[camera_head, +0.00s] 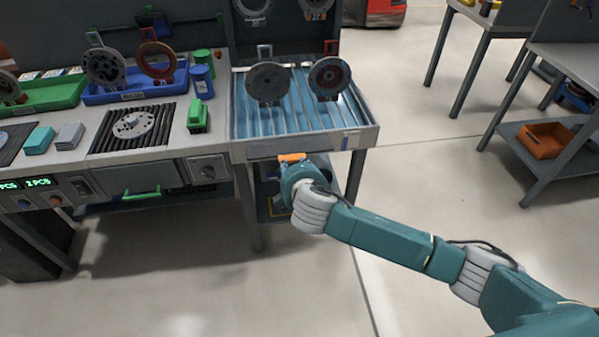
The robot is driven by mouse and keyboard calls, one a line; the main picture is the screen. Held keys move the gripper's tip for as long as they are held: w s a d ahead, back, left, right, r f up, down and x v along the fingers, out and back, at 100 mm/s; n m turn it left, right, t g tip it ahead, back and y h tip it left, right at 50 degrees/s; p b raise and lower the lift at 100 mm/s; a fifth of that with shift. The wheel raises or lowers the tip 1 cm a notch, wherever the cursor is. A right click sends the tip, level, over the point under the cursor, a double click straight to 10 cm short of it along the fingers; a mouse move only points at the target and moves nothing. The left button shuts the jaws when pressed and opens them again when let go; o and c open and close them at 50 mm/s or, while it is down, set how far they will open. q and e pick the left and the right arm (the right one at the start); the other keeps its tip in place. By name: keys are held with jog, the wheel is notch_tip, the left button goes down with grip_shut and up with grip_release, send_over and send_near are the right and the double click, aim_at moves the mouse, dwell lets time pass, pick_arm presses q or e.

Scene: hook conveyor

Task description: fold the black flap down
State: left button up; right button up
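I cannot pick out a black flap for certain in the head view. My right arm comes in from the right, and its wrist end is at the front edge of the blue slatted tray (243,118). My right gripper (292,159) is mostly hidden by the wrist. A small orange part shows there, just below the tray's front wall, and I cannot see whether the fingers are open or shut. My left gripper is out of view.
Open floor lies in front.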

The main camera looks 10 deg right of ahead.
jog(key=v, duration=0.7)
jog(key=shift+s+d+r, duration=0.25)
jog(key=shift+r, duration=0.15)
jog(key=d+f+m+g, duration=0.2)
jog(key=f, duration=0.8)
jog(key=d+f+m+g, duration=0.1)
jog(key=d+f+m, duration=0.15)
jog(key=f, duration=0.85)
jog(key=s+d+f+m+g, duration=0.1)
jog(key=s+d+f+m, duration=0.1)
jog(key=s+f, duration=0.45)
jog(key=s+d+f+m+g, duration=0.1)
jog(key=s+d+f+g, duration=0.2)
jog(key=f, duration=0.6)
jog(key=s+d+f+m+g, duration=0.1)
jog(key=s+d+f+m, duration=0.25)
jog(key=s+f, duration=1.05)
jog(key=s+f+m+g, duration=0.1)
jog(key=s+f+m, duration=0.1)
jog(key=s, duration=1.1)
jog(key=s+d+f+m+g, duration=0.1)
jog(key=s+f+m, duration=0.1)
jog(key=s, duration=1.1)
jog(key=shift+s+f+m+g, duration=0.3)
jog(key=shift+s+f+g, duration=0.1)
jog(key=shift+f, duration=0.45)
